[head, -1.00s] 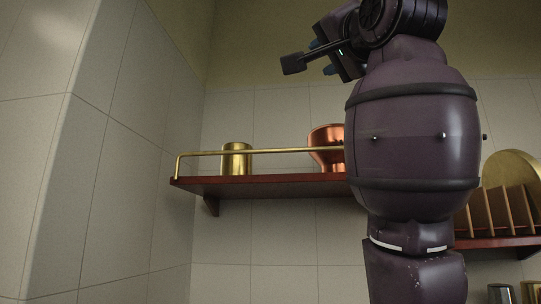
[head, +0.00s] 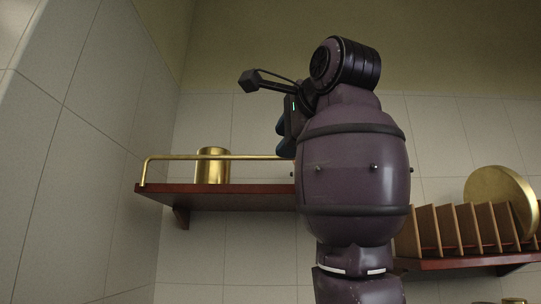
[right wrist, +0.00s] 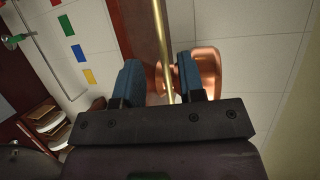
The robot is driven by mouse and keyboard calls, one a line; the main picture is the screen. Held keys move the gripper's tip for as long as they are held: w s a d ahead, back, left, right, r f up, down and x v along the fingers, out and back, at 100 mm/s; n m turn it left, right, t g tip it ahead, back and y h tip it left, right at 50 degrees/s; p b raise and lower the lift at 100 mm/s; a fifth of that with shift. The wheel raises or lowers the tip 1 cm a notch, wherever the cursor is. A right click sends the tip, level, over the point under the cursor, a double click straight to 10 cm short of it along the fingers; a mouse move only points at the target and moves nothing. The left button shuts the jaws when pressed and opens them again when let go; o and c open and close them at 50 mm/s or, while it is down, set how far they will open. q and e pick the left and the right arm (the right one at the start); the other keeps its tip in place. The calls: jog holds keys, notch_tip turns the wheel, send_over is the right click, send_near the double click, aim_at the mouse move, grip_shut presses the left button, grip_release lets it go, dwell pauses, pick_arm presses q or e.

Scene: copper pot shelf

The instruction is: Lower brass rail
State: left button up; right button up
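The brass rail (head: 235,157) runs raised along the front of the red-brown shelf (head: 225,198), its left end bent down to the board. In the right wrist view the rail (right wrist: 161,30) passes between the two blue fingers of my right gripper (right wrist: 159,75). The fingers are apart, with gaps beside the rail; I cannot tell how deep between them it lies. In the head view the right gripper (head: 284,138) is partly hidden by my arm, close to the rail. My left gripper is not in view.
A brass pot (head: 212,167) stands on the shelf behind the rail. A copper pot (right wrist: 208,76) is close beside the right finger. A lower shelf at the right holds a slatted wooden rack (head: 455,230) with a round brass piece (head: 500,198). A tiled wall stands at left.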

aim_at(273, 157)
jog(key=p+x, duration=0.2)
jog(key=x, duration=0.5)
jog(key=shift+w+a, duration=0.1)
jog(key=shift+w, duration=0.2)
jog(key=shift+c, duration=0.3)
grip_shut()
